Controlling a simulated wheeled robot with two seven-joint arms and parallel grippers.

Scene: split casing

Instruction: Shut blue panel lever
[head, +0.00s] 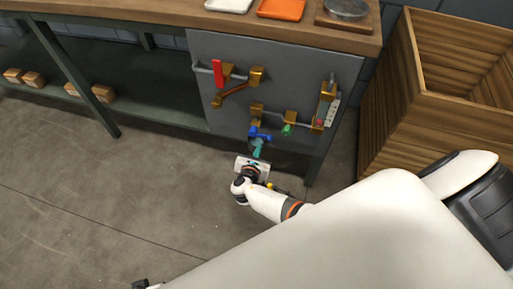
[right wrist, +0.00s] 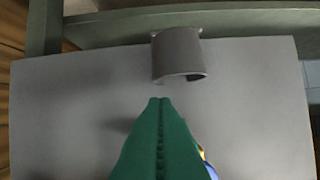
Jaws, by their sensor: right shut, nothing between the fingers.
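The blue lever (head: 260,134) is on the lower part of the grey panel (head: 225,115), at a brass pipe fitting. My right gripper (head: 257,147) is just below the blue lever in the head view, with its teal fingers pointing up toward the panel. In the right wrist view its green fingers (right wrist: 160,102) are shut together and empty. A bit of blue and yellow (right wrist: 208,168) shows beside the fingers at lower right, mostly hidden behind them. I cannot tell whether the fingers touch the lever.
A red lever (head: 218,73) and a green lever (head: 288,129) are on the same panel. A grey bracket (right wrist: 178,52) stands out ahead of the fingertips. A wooden crate (head: 385,110) stands to the right. The floor at left is clear.

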